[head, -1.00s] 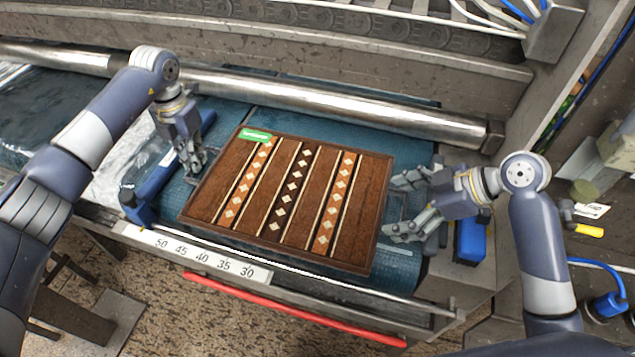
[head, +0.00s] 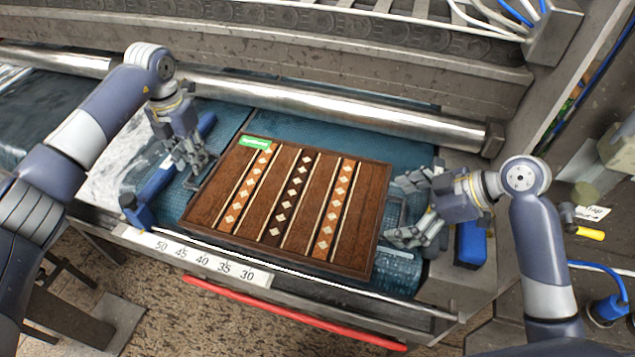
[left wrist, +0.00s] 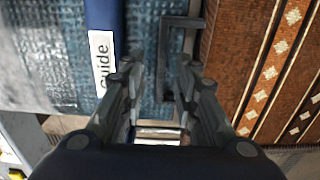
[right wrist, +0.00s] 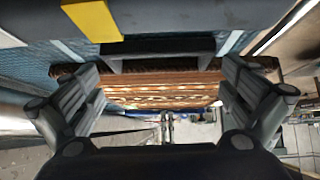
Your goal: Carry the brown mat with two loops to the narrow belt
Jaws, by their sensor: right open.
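The brown mat (head: 232,202) lies flat on the blue belt bed, with diamond stripes and a green label. It also shows in the left wrist view (left wrist: 230,50). Its left dark loop (left wrist: 167,45) lies ahead of and partly between the fingers of my left gripper (left wrist: 160,72), which stand partly apart. In the head view my left gripper (head: 193,166) is at the mat's left edge. My right gripper (head: 420,208) is open at the mat's right edge. The right loop (right wrist: 160,46) lies between its spread fingers. The narrow belt cannot be singled out with certainty.
A metal roller (head: 330,112) runs behind the mat. A blue guide (head: 160,182) stands left of the mat and a blue block (head: 470,243) stands right. A numbered scale (head: 210,262) and a red bar (head: 290,312) run along the front.

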